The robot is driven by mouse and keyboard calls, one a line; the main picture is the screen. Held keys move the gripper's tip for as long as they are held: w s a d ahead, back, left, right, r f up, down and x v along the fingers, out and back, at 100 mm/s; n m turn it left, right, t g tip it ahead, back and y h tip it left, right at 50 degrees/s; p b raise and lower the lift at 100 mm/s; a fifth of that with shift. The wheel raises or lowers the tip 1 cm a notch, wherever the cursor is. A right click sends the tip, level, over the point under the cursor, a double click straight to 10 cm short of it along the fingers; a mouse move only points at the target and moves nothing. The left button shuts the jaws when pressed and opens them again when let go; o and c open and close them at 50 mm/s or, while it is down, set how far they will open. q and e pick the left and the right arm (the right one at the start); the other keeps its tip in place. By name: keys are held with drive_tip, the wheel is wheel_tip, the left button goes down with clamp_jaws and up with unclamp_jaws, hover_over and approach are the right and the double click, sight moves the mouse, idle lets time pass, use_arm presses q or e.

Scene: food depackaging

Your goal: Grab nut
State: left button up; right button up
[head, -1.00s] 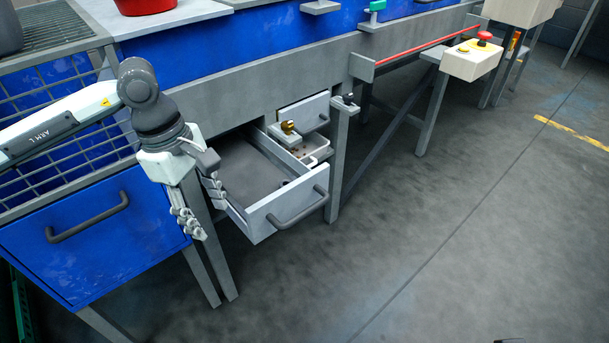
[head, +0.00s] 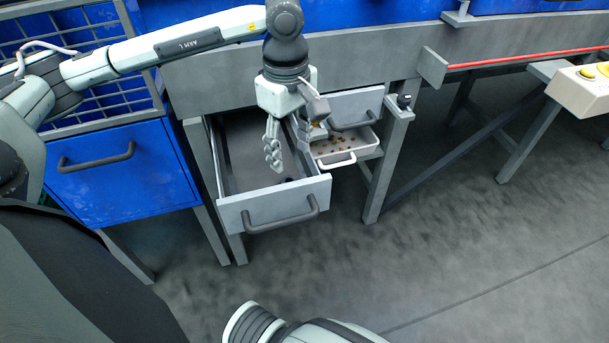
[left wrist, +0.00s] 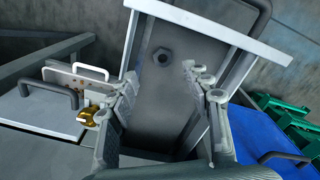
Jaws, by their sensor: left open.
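A dark hexagonal nut (left wrist: 162,57) lies on the floor of the open grey drawer (left wrist: 218,35), near its front, in the left wrist view. In the head view only a small dark spot (head: 289,180) shows at that place, partly in shadow. My left gripper (head: 291,152) is above the drawer (head: 275,198), pointing down into it. In the left wrist view its two fingers (left wrist: 160,74) are spread apart with nothing between them, and the nut appears beyond the fingertips. My right gripper is not in view.
A white tray (head: 345,157) with small brown bits sits right of the drawer, below a closed grey drawer (head: 357,108). A brass-coloured piece (left wrist: 88,116) is close to my left gripper's side. A table leg (head: 384,165) stands further right. Floor in front is clear.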

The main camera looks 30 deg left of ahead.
sight(290, 176)
use_arm(q)
drive_tip(key=f, duration=0.7)
drive_tip(key=shift+s+f, duration=0.15)
drive_tip(key=shift+s, duration=0.05)
drive_tip(key=shift+c, duration=0.2)
clamp_jaws()
